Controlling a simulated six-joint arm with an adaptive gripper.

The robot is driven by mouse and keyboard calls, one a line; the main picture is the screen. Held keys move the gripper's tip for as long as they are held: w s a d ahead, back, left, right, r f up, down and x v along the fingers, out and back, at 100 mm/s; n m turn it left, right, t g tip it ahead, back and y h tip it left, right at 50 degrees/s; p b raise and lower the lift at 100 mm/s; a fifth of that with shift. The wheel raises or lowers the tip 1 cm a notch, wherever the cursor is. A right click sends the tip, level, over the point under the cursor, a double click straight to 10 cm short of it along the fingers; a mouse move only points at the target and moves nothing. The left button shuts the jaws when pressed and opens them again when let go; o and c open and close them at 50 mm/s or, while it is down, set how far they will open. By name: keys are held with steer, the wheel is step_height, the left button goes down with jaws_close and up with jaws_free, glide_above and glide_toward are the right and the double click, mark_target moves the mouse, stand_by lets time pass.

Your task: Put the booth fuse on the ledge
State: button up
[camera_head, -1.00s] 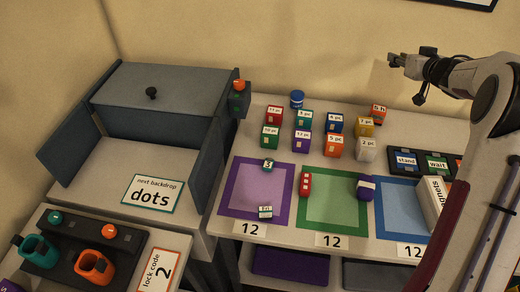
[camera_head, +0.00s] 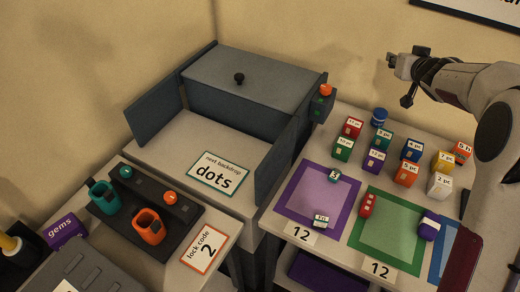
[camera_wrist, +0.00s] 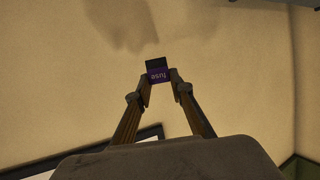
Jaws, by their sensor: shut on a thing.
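The booth fuse (camera_wrist: 158,75) is a small block with a dark top and a purple face marked "fuse", seen in the wrist view. My gripper (camera_wrist: 160,86) is shut on it, with a fingertip at each side. In the head view my gripper (camera_head: 393,62) is raised at the upper right, in front of the wall and well above the table. The fuse is too small there to make out clearly. The grey booth (camera_head: 250,80) stands at the centre with open side flaps and a "dots" card (camera_head: 218,173). I cannot tell which surface is the ledge.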

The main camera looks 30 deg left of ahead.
steer(key=s+a, duration=0.5)
steer(key=a, duration=0.9)
steer(key=n+g+y, duration=0.3)
steer(key=n+y, duration=0.1)
glide_above(216, 151)
step_height(216, 151, down, 15)
steer(key=shift+d+f, duration=0.1)
steer(key=shift+f, duration=0.6)
steer(key=shift+f, duration=3.15)
steer(key=shift+f, duration=1.85)
